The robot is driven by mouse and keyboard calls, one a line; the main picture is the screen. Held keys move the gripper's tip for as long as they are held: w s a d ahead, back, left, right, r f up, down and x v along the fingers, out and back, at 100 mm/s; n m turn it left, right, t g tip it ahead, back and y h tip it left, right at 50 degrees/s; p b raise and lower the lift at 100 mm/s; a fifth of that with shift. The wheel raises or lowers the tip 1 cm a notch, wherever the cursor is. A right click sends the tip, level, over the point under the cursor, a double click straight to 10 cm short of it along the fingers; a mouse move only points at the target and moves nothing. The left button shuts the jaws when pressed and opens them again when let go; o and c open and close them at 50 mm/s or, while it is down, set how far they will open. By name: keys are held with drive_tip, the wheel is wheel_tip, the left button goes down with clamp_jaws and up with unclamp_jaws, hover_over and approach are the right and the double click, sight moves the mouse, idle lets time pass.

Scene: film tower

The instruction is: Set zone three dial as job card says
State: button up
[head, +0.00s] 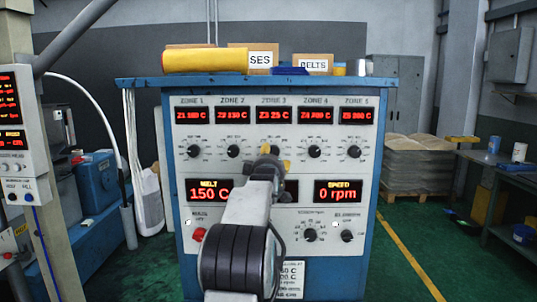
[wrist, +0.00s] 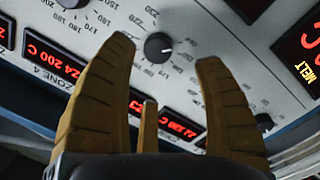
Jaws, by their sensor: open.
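The zone three dial (wrist: 158,46) is a black round knob in the wrist view. It lies between the two fingertips of my gripper (wrist: 165,53), which are apart and closed on nothing. A white mark shows on the knob's right side in that view. In the head view my gripper (head: 270,158) covers this dial. The zone 3 display (head: 274,116) glows red above it; its digits are hard to read. A white card with printed values (head: 291,280) hangs low on the panel, partly hidden by my arm; its full text is not legible.
The zone 2 dial (head: 234,151) and zone 4 dial (head: 314,151) flank the gripper closely. Below are the melt display (head: 210,190), speed display (head: 338,190) and red button (head: 199,234). Green floor (head: 410,240) is open at right.

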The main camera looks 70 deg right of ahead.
sight(273, 152)
drive_tip(key=shift+n, duration=0.7)
drive_tip(key=p+x, duration=0.2)
drive_tip(key=p, duration=0.1)
drive_tip(key=r+p+x, duration=0.1)
drive_tip(key=p+x, duration=0.2)
drive_tip(key=shift+w, duration=0.1)
drive_tip(key=shift+p+x, duration=0.4)
drive_tip(key=shift+x, duration=0.75)
drive_tip(key=shift+f, duration=0.15)
drive_tip(key=c, duration=1.2)
